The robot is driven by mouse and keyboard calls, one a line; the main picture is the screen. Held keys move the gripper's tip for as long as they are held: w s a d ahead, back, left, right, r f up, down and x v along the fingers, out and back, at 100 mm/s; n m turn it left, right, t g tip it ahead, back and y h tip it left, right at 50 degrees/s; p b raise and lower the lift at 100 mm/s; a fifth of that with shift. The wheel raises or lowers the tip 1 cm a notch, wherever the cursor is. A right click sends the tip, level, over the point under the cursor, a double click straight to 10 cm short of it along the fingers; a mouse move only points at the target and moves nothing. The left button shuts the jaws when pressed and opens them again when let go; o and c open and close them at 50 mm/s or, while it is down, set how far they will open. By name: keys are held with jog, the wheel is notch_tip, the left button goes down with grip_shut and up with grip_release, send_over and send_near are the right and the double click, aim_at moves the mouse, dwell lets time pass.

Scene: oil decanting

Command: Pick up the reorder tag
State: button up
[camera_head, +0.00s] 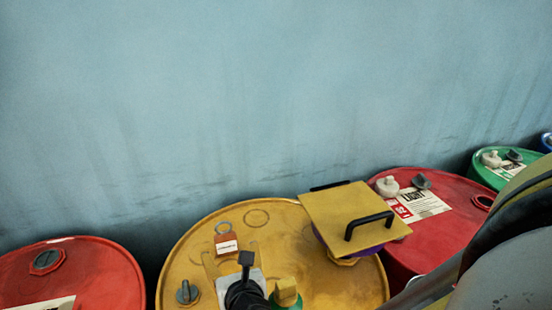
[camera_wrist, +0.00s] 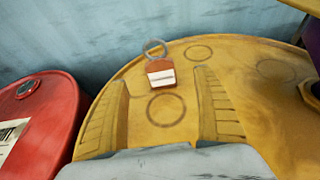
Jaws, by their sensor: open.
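The reorder tag is a small orange-brown tag with a white label strip and a grey ring at its top (camera_head: 226,243). It is at the far part of the yellow drum's lid (camera_head: 340,283), and it also shows in the wrist view (camera_wrist: 161,75). My gripper (camera_wrist: 160,80) is open and empty, with yellowish fingers left and right of the tag in the wrist view. In the head view my gripper (camera_head: 231,252) reaches over the lid from the near side. I cannot tell how high the fingertips are above the lid.
A yellow plate with black handles (camera_head: 345,205) sits on a purple object at the lid's right. A grey knob (camera_head: 187,293) and a green container with a yellow cap (camera_head: 287,292) are nearby. Red drums (camera_head: 80,275) (camera_head: 455,225) flank it. A blue wall (camera_head: 250,100) stands behind.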

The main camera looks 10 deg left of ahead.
aim_at(226, 241)
jog(key=shift+s+d+f, duration=0.1)
jog(key=shift+d+f, duration=0.1)
jog(key=shift+f, duration=0.1)
jog(key=shift+w+a+f, duration=0.2)
jog(key=shift+w, duration=0.1)
jog(key=b+x, duration=0.1)
jog(key=x, duration=0.3)
jog(key=shift+w+d+b, duration=0.15)
jog(key=shift+b, duration=0.2)
jog(key=x, duration=0.2)
jog(key=b+x, duration=0.2)
jog(key=x, duration=0.1)
jog(key=shift+a+f, duration=0.3)
jog(key=shift+a, duration=0.15)
jog(key=shift+r, duration=0.1)
jog(key=c, duration=1.2)
